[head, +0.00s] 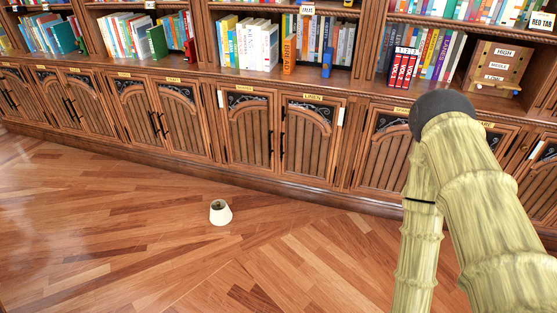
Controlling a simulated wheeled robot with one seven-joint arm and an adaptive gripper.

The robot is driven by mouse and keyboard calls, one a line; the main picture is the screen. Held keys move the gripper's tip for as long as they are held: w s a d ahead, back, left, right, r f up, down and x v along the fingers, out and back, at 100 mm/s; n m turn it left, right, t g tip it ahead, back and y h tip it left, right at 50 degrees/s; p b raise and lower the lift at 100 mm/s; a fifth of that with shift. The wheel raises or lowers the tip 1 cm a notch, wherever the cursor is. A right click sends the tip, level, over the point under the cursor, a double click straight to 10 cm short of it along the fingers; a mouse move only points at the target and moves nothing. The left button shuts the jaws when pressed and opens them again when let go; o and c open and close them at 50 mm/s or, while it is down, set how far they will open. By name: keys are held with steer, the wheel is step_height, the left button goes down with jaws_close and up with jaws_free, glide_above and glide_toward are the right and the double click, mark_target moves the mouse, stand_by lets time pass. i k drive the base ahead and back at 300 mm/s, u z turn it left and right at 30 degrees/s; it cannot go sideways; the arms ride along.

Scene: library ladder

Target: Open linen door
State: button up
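The linen door (305,141) is a carved wooden cabinet door in the lower row, right of centre in the head view. A yellow label reading LINEN (313,98) sits above it. The door looks shut. A dark vertical handle (283,145) runs along its left edge, close to the handle of the neighbouring door (249,135). My gripper is not in view; only bamboo-textured arm links show at the right, with a dark rounded end, and they hide part of the cabinets there.
Shelves of books run above the cabinets. A small white cup-like object (220,212) stands on the wooden floor in front of the cabinets, left of the linen door. A wooden box (494,69) marked HIGH sits on the counter at right. The floor before the linen door looks clear.

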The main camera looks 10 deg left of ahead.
mark_target(309, 134)
steer(key=u, duration=1.3)
steer(key=i, duration=1.4)
steer(key=z, duration=0.6)
steer(key=i, duration=0.45)
steer(key=z, duration=0.5)
